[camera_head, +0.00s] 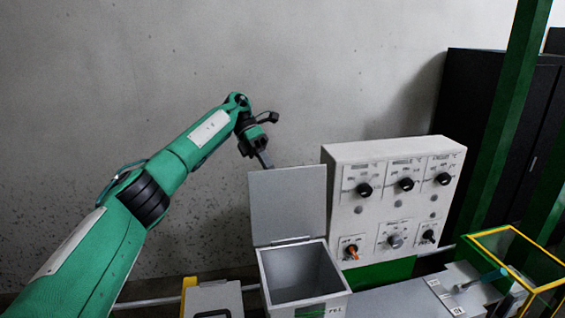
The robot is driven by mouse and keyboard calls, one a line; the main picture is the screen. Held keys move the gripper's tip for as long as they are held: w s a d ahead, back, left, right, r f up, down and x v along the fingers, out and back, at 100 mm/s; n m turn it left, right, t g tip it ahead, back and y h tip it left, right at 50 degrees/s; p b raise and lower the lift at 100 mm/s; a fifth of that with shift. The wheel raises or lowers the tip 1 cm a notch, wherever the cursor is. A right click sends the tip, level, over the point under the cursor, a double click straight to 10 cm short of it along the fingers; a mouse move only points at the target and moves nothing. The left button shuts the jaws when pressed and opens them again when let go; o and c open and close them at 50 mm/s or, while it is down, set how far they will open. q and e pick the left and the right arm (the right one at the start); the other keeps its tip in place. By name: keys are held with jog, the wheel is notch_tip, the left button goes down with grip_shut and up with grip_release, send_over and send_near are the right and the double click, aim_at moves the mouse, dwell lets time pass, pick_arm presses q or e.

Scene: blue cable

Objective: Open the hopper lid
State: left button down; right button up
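The hopper (274,277) is a grey open-topped box in the lower middle of the head view. Its lid (288,205) stands raised, roughly upright, at the back edge, so the empty-looking inside shows. My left arm comes in from the left, and my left gripper (265,160) is just above and behind the lid's top left corner. A dark finger points down close to that corner; I cannot tell whether it touches. Whether the gripper is open or shut does not show clearly. My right gripper is not in view.
A white control panel (338,216) with several knobs stands right of the lid. A yellow-edged frame (552,285) is at the lower right, with a green post (497,125) behind. A grey lidded box (213,297) is left of the hopper. The wall behind is bare.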

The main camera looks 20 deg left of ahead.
pick_arm(q)
jog(key=shift+s+a+f, duration=0.1)
jog(key=shift+f, duration=0.55)
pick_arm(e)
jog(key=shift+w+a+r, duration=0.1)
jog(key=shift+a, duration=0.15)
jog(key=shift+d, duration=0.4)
pick_arm(q)
jog(key=c, duration=1.7)
grip_release()
jog(key=shift+o, duration=1.1)
jog(key=shift+w+a+f, duration=0.1)
jog(key=shift+w, duration=0.15)
jog(key=shift+r, duration=0.25)
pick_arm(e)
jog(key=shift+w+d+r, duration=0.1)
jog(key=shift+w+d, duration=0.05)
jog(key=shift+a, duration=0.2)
